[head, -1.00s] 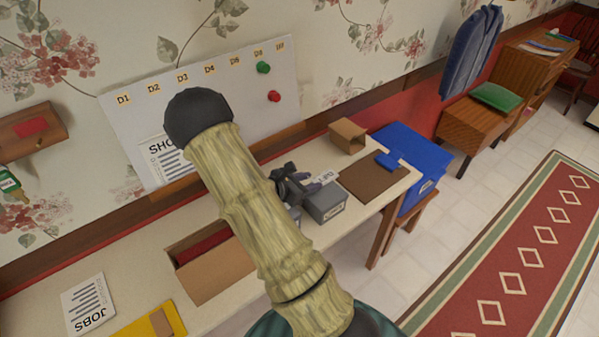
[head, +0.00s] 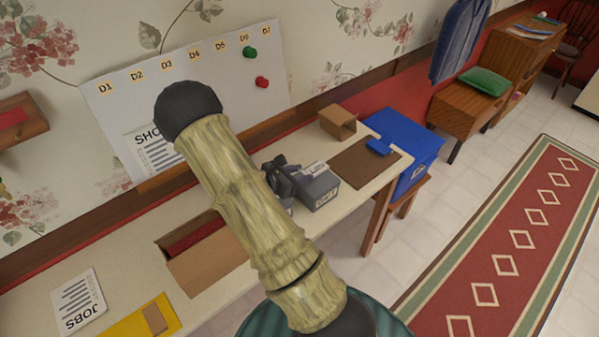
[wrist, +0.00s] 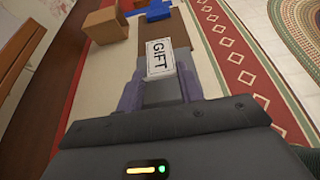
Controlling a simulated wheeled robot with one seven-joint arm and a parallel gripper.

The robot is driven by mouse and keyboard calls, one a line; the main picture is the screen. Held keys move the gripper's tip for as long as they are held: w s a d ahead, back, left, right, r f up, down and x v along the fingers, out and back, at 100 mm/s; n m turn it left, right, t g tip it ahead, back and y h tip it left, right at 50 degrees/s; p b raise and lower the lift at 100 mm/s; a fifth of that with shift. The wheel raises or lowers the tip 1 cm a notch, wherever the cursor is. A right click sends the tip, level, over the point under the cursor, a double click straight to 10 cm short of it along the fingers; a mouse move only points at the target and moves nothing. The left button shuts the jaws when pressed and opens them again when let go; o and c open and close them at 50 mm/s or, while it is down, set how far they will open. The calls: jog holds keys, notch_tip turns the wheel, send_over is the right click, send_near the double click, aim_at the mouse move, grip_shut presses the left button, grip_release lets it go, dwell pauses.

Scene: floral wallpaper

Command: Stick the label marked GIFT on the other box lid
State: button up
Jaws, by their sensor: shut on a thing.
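My gripper (wrist: 160,88) is shut on the white GIFT label (wrist: 159,58), which sticks out beyond the fingertips in the wrist view. In the head view my gripper (head: 282,180) is dark and partly behind my arm, and the label (head: 314,168) shows as a small pale strip at the top of a grey box (head: 322,192). This box has a pale tag on its front. A second grey box seems to stand left of it, mostly hidden by my arm. I cannot tell whether the label touches the lid.
A brown mat (head: 352,166) with a blue object (head: 378,147) lies right of the grey box. An open cardboard box (head: 337,122) stands behind it. A blue crate (head: 418,150) is past the table end. A cardboard box with red inside (head: 205,268) stands left.

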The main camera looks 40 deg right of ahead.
jog(key=shift+f+b, duration=1.25)
jog(key=shift+f, duration=0.55)
jog(key=shift+f+b, duration=0.3)
jog(key=shift+f, duration=0.1)
jog(key=o, duration=1.6)
jog(key=shift+p+v, duration=1.5)
jog(key=shift+v, duration=2.05)
